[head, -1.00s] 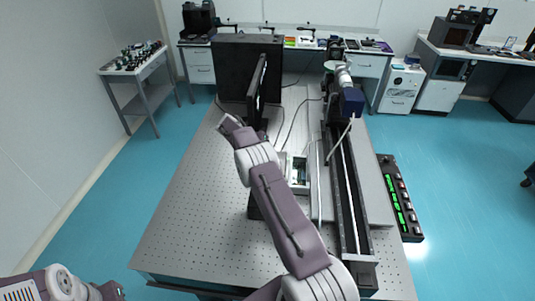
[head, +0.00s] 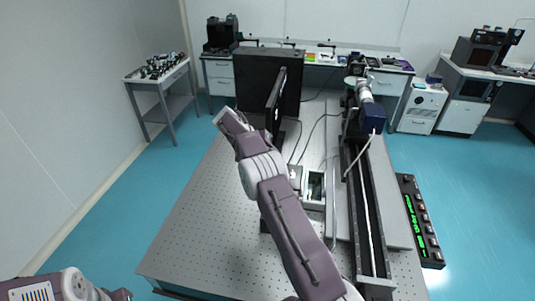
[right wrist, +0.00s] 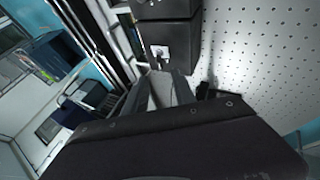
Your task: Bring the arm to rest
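My right arm (head: 285,215) reaches up over the perforated optical table (head: 205,215) in the head view. Its wrist end is beside a dark upright panel (head: 275,105), and its fingers are not clear there. In the right wrist view the right gripper's grey fingers (right wrist: 168,88) lie close together with no clear gap and nothing visible between them. Ahead of them is a black block (right wrist: 170,35) with a small white plate (right wrist: 159,53); I cannot tell whether they touch.
A long dark rail (head: 370,215) with a blue-ended device (head: 373,117) runs along the table's right side. A small open box (head: 314,188) sits mid-table. A black box with green displays (head: 420,220) stands right of the table. The table's front left surface is bare.

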